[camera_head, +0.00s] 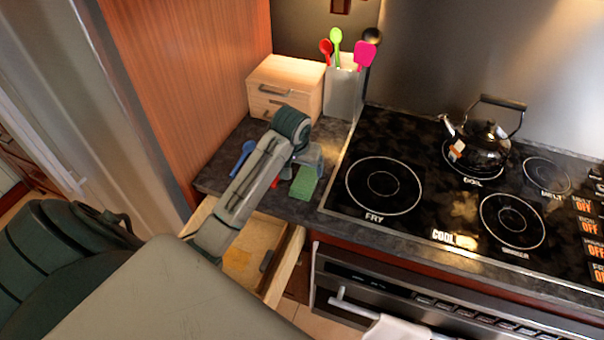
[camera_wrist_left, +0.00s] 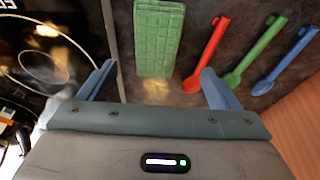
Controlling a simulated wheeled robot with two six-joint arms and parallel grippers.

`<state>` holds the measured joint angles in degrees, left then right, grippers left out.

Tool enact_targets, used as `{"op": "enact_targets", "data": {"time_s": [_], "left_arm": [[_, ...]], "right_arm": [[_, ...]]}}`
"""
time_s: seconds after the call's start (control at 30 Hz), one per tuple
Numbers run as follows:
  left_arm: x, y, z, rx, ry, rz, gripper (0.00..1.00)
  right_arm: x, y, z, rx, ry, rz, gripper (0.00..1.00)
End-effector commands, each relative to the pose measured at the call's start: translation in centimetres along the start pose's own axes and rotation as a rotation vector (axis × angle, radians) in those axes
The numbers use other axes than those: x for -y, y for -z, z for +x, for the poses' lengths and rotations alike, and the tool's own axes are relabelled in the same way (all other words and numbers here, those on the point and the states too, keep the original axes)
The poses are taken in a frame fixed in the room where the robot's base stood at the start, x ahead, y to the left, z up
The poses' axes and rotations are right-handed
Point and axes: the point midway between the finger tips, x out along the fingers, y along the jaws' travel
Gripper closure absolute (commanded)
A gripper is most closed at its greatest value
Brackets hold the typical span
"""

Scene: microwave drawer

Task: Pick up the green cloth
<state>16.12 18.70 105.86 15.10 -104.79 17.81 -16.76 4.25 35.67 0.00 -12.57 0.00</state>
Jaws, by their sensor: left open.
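The green cloth (camera_head: 304,183) lies folded flat on the dark counter, just left of the stove. In the left wrist view the cloth (camera_wrist_left: 158,36) is a quilted green rectangle, top centre. My left gripper (camera_head: 303,160) is above the counter at the cloth's far end. In the wrist view its two blue fingers stand wide apart, and the gap between the fingertips (camera_wrist_left: 157,70) lines up with the cloth's near end. The gripper is open with nothing between its fingers. My right gripper is not in view.
Red (camera_wrist_left: 208,55), green (camera_wrist_left: 255,50) and blue (camera_wrist_left: 286,60) utensils lie beside the cloth. The cooktop (camera_head: 400,215) with a kettle (camera_head: 482,145) is right. A wooden box (camera_head: 288,82) and utensil holder (camera_head: 344,92) stand behind. An open drawer (camera_head: 289,268) juts out below.

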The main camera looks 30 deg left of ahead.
Motion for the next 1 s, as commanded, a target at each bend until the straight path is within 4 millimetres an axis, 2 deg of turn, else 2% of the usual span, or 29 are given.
{"op": "enact_targets", "data": {"time_s": [0.1, 0.27, 0.47, 0.6, 0.9, 0.93, 1.0], "left_arm": [[0.0, 0.0, 1.5, 0.003, 0.001, -0.001, 0.15], [0.0, 0.1, 2.5, 0.001, 0.000, -0.001, 0.15], [-0.3, 0.1, 4.9, 0.005, 0.000, -0.001, 0.15], [-0.3, 0.1, 6.8, 0.003, 0.001, -0.001, 0.15], [-0.3, 0.1, 7.6, -0.001, 0.001, 0.000, 0.15], [-0.3, 0.1, 7.6, -0.001, 0.001, 0.000, 0.17], [-0.3, 0.1, 7.6, -0.001, 0.001, 0.000, 0.31]], "right_arm": [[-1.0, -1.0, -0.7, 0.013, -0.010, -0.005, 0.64], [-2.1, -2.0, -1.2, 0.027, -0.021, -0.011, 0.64], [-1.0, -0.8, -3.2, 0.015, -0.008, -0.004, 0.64], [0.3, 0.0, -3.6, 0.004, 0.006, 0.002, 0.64], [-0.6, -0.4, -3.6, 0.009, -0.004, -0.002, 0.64], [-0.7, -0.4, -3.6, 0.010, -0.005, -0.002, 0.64], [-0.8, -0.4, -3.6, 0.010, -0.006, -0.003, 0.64]]}}
